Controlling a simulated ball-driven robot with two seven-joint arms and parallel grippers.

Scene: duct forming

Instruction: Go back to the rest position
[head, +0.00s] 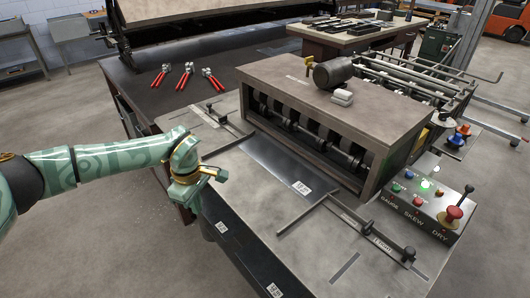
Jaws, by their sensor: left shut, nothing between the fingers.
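My left gripper (218,176) shows at the end of the green patterned arm, which comes in from the left. It is shut and empty, above the left front part of the machine's bed (330,245). My right gripper is not in the head view. A dark sheet (262,168) with a white label lies on the bed, partly under the front of the forming machine (330,100). The gripper is apart from the sheet, to its left.
Guide bars (375,236) stand on the bed. A control box (428,200) with a lit green button and a red-knobbed lever is at the right. Several red-handled tools (187,76) lie on the dark table behind. Open floor (70,240) is at the left.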

